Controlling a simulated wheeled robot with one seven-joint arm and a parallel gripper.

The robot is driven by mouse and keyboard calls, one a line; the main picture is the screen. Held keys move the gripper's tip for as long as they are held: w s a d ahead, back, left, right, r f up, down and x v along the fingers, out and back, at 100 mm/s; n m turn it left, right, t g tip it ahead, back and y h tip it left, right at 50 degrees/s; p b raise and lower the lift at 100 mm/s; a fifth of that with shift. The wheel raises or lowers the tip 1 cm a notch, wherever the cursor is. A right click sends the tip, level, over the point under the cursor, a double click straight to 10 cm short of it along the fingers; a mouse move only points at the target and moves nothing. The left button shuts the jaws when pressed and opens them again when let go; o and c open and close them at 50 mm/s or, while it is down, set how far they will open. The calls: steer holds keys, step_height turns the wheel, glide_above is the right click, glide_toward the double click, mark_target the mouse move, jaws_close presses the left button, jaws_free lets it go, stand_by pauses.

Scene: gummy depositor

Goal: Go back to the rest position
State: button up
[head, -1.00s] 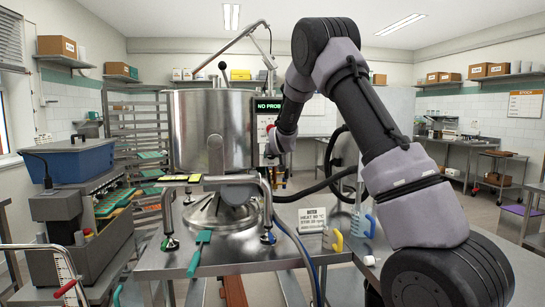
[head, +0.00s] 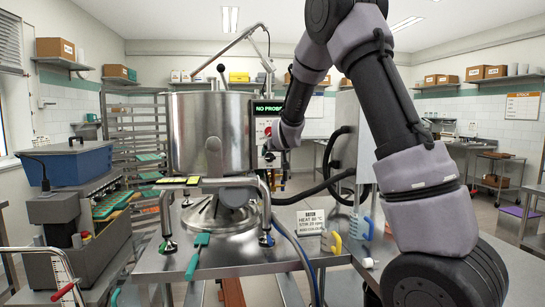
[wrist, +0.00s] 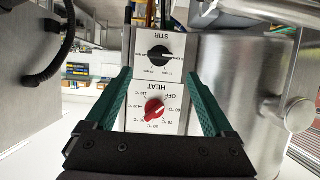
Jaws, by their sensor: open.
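My gripper (wrist: 160,90) shows in the wrist view with its two green fingers spread apart and nothing between them. Beyond the fingers is the control panel (wrist: 175,118), upside down in that view, with a red HEAT knob (wrist: 154,108) and a black STIR knob (wrist: 158,56). The fingers appear apart from both knobs. In the head view my arm reaches over from the right toward the panel beside the steel kettle (head: 210,130); the fingers are hidden there. The display (head: 268,107) on the panel reads "NO PROBE", its end partly covered.
A depositor with a blue hopper (head: 68,168) stands left. A rack (head: 135,140) stands behind. Open floor shows at right.

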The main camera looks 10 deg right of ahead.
steer(key=shift+v, duration=0.8)
steer(key=s+d+r+m+g+y, duration=0.1)
steer(key=s+d+r+g, duration=0.2)
steer(key=s, duration=0.6)
steer(key=s+d+r+m+y, duration=0.15)
steer(key=s+r, duration=0.25)
steer(key=s, duration=0.4)
steer(key=s+d+f+m+g, duration=0.1)
steer(key=s+m+g, duration=0.1)
steer(key=s, duration=2.4)
steer(key=shift+s+d+f+g, duration=0.15)
steer(key=shift+d+f+g, duration=0.15)
steer(key=shift+g, duration=0.4)
